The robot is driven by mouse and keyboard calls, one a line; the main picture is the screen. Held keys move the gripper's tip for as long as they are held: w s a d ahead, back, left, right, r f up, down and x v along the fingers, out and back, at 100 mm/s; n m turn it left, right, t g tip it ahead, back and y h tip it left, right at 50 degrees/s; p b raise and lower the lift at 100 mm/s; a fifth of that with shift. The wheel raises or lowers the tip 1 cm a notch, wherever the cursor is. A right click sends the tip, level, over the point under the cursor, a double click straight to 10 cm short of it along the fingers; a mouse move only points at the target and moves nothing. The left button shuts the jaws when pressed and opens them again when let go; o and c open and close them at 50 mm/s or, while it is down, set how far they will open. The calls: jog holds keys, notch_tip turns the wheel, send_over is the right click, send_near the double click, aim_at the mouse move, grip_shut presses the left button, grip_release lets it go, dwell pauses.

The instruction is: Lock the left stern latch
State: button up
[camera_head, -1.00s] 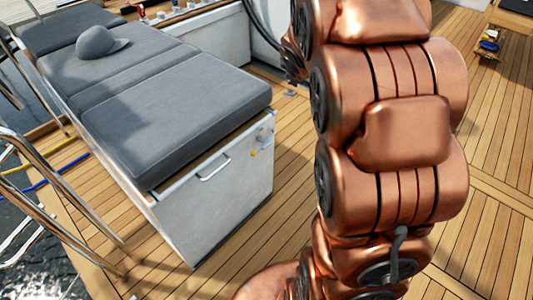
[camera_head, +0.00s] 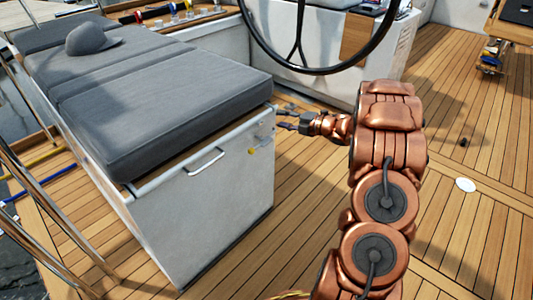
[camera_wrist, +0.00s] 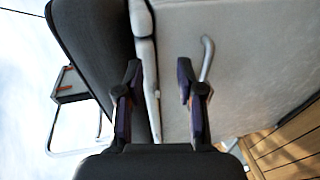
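The white stern locker (camera_head: 200,205) stands at the left with a grey cushion (camera_head: 160,95) on top. On its end face, near the right upper corner, is a small metal latch fitting (camera_head: 262,132) with a yellow piece (camera_head: 251,151) just below it. Its locked or unlocked state is too small to tell. My gripper (camera_head: 281,119) is beside that corner, to the right of the fitting, and no contact shows. In the wrist view my gripper (camera_wrist: 158,72) has its fingers apart with nothing between them. The latch cannot be made out there.
A bar handle (camera_head: 207,162) sits on the locker's end face; a grey curved handle (camera_wrist: 207,58) shows in the wrist view. A steering wheel (camera_head: 320,70) hangs above and beyond my arm. Steel rails (camera_head: 50,240) run at the left.

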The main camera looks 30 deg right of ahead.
aim_at(267, 141)
jog(key=s+a+f+n+y+b, duration=0.3)
jog(key=s+f+y, duration=0.2)
jog(key=s+f, duration=0.15)
jog(key=shift+f+b+x, duration=0.15)
jog(key=shift+b+x, duration=0.45)
jog(key=shift+x, duration=1.3)
jog(key=shift+f+b+x, duration=0.15)
jog(key=shift+b+x, duration=0.4)
jog(key=shift+x, duration=1.35)
jog(key=shift+w+d, duration=0.15)
jog(key=shift+d, duration=0.05)
jog(key=shift+c, duration=0.3)
grip_shut()
